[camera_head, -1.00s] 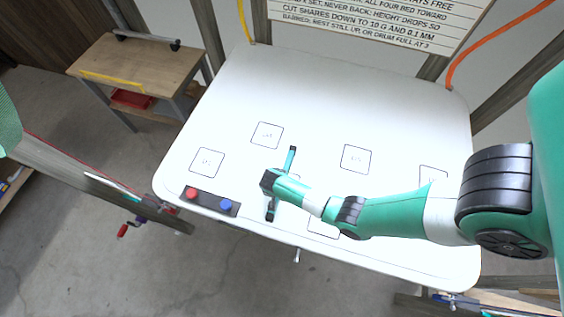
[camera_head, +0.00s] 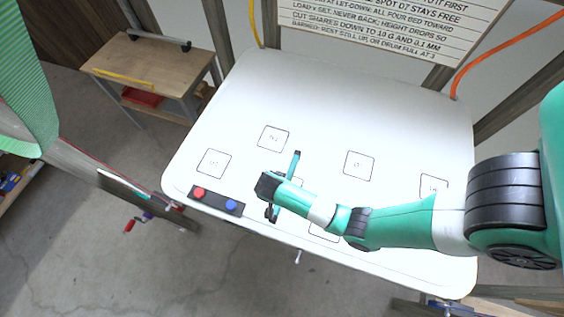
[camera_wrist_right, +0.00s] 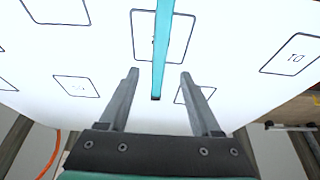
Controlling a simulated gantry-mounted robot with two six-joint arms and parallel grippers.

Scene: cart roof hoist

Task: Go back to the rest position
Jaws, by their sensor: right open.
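My right arm reaches in from the right over a white panel (camera_head: 330,100), its wrist near the panel's front middle. A thin teal bar with a dark tip (camera_head: 294,165) shows beside and partly behind that wrist. In the right wrist view my right gripper (camera_wrist_right: 158,75) is open, its two grey fingers wide apart. The teal bar (camera_wrist_right: 162,45) appears between the fingers there, with its dark end toward the gripper body. I see no finger touching it, and cannot tell its height. My left gripper is out of view; only a green part of mine shows at the left edge.
The panel has several outlined squares, one (camera_head: 273,139) at the back left. A dark box with red and blue buttons (camera_head: 216,201) sits at its front left edge. A wooden bench (camera_head: 150,62) stands at the back left. An orange hose (camera_head: 490,50) hangs at the back right.

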